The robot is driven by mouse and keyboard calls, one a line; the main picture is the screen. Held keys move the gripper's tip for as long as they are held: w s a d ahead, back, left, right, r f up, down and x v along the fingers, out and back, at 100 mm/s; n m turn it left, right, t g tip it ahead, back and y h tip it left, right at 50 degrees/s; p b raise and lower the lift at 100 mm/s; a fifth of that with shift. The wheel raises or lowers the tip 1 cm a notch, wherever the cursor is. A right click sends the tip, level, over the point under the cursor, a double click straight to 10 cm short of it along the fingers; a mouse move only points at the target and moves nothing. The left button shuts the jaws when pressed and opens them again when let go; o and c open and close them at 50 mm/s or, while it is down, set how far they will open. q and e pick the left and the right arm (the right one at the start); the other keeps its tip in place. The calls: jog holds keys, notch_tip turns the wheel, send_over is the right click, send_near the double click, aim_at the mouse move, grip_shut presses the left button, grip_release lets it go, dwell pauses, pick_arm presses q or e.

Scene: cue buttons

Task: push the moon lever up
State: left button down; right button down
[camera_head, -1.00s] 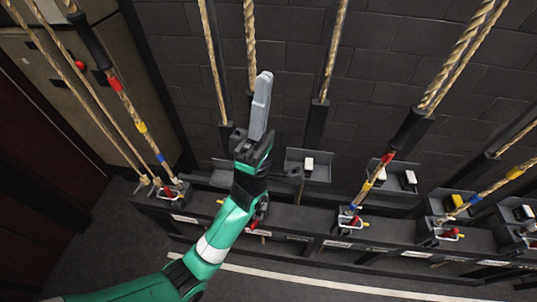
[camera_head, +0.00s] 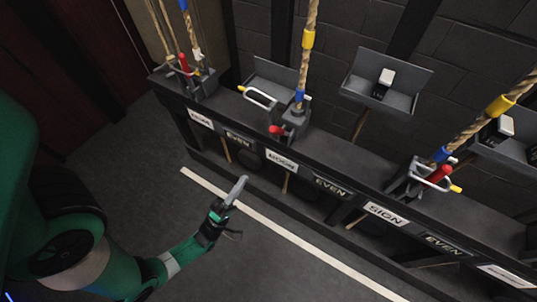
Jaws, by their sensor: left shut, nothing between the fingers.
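The MOON label (camera_head: 282,161) is on the front of the dark rail, near the middle. Above it, the moon lever has a red handle end (camera_head: 277,130) that sticks out low towards the front. A rope with yellow and blue bands rises from its base. A silver loop with a yellow end (camera_head: 258,97) stands beside it. My left gripper (camera_head: 240,184) is shut and empty. In the picture it is below and left of the moon lever, in front of the rail and apart from it. My right gripper is not in view.
A red lever (camera_head: 184,63) stands at the left end of the rail. Another red lever (camera_head: 440,174) is above the SIGN label (camera_head: 385,214). Grey trays with white-topped blocks (camera_head: 387,76) stand behind. Open grey floor with a white line (camera_head: 300,244) lies in front.

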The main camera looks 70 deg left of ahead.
pick_arm(q)
jog(key=p, duration=0.1)
send_near(281, 132)
jog(key=s+a+r+x, duration=0.1)
jog(key=x, duration=0.4)
jog(key=shift+w+d, duration=0.15)
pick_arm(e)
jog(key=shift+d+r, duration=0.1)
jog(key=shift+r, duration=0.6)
